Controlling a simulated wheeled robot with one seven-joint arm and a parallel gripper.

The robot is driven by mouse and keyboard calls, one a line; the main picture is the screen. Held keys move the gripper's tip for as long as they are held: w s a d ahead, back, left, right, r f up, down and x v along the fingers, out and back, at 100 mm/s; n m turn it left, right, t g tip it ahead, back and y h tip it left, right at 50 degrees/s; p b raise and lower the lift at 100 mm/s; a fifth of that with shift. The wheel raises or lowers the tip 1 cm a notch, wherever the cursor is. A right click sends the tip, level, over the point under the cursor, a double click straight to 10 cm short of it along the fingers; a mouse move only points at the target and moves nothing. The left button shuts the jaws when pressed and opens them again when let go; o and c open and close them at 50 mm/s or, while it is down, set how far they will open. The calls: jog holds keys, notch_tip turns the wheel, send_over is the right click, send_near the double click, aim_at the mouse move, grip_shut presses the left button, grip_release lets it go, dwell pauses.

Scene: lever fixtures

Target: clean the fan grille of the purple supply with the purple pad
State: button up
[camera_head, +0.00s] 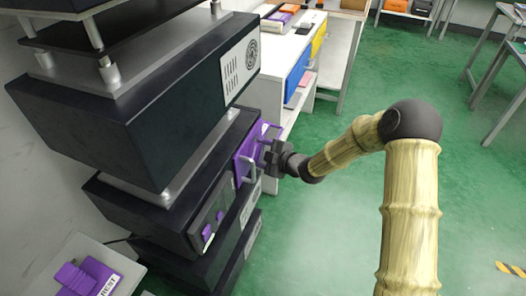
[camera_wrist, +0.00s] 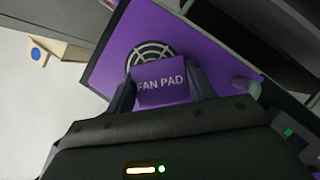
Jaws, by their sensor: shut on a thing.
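The purple supply (camera_head: 241,163) is a rack unit with a purple front panel and two pale handles. The panel also fills much of the wrist view (camera_wrist: 111,66). Its round fan grille (camera_wrist: 152,49) shows above the pad, with its lower part hidden. The purple pad (camera_wrist: 163,86), marked "FAN PAD", is between my fingers. My gripper (camera_head: 270,156) is shut on the pad at the panel in the head view, where the pad itself is hard to make out. I cannot tell whether the pad touches the grille.
Dark rack units stand above (camera_head: 125,125) and below the purple supply. A purple object (camera_head: 75,277) lies on a pale surface by a "REST" label at the lower left. A white shelf unit (camera_head: 281,50) stands behind. Green floor to the right is open.

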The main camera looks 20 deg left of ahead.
jog(key=shift+s+b, duration=0.35)
jog(key=shift+s, duration=0.65)
jog(key=shift+d, duration=0.1)
jog(key=shift+s+d, duration=0.15)
jog(key=shift+d, duration=2.75)
jog(key=d, duration=0.3)
jog(key=shift+s+p, duration=0.15)
jog(key=shift+p, duration=0.25)
